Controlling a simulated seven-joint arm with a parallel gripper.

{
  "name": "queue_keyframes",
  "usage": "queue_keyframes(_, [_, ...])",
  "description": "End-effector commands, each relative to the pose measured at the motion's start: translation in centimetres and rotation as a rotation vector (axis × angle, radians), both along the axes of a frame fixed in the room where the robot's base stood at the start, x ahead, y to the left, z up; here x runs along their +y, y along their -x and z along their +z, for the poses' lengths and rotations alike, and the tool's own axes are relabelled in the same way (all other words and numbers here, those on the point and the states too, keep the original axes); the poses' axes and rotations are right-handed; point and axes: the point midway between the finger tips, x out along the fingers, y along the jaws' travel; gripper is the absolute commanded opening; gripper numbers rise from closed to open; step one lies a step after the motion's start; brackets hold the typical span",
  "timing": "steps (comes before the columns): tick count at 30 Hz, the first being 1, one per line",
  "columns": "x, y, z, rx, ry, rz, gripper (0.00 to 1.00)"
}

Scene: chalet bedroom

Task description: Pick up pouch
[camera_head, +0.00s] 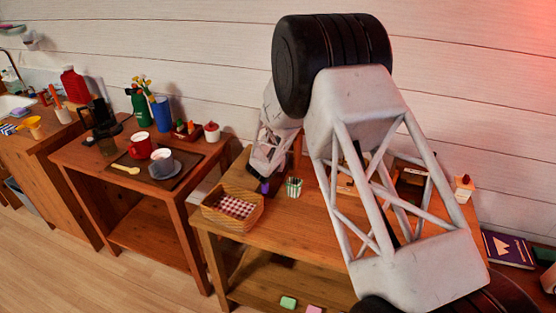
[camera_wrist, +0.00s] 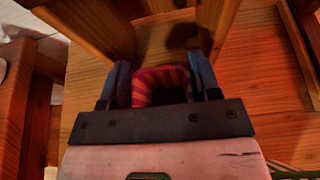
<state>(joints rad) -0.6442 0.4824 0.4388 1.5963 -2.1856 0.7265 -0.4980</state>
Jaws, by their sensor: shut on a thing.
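The pouch (camera_wrist: 150,86), striped red and dark purple, sits between the two blue-grey fingers of my gripper (camera_wrist: 164,84) in the wrist view. My gripper is shut on it. The pouch's lower part is hidden behind the dark gripper bar, and its right side is in deep shadow. Wooden furniture parts lie beyond it; I cannot tell whether the pouch touches them. In the head view my arm's large white links cover much of the scene, and the pouch cannot be made out clearly.
In the head view, a wooden table (camera_head: 283,236) bears a wooden box with a checkered cloth (camera_head: 232,209) and a small striped cup (camera_head: 293,187). Left of it, another table holds a red mug (camera_head: 141,145) on a dark tray. A dark book (camera_head: 508,249) lies at right.

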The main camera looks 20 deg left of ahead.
Motion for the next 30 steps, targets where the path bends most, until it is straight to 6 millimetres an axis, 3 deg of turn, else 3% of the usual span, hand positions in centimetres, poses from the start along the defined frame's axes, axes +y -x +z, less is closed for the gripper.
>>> queue_keyframes(11, [0.0,0.0,3.9,-0.003,-0.002,-0.001,0.31])
queue_keyframes(17, [0.0,0.0,8.0,-0.003,-0.002,0.0,0.31])
queue_keyframes(30, [0.0,0.0,18.8,-0.003,-0.002,0.0,0.31])
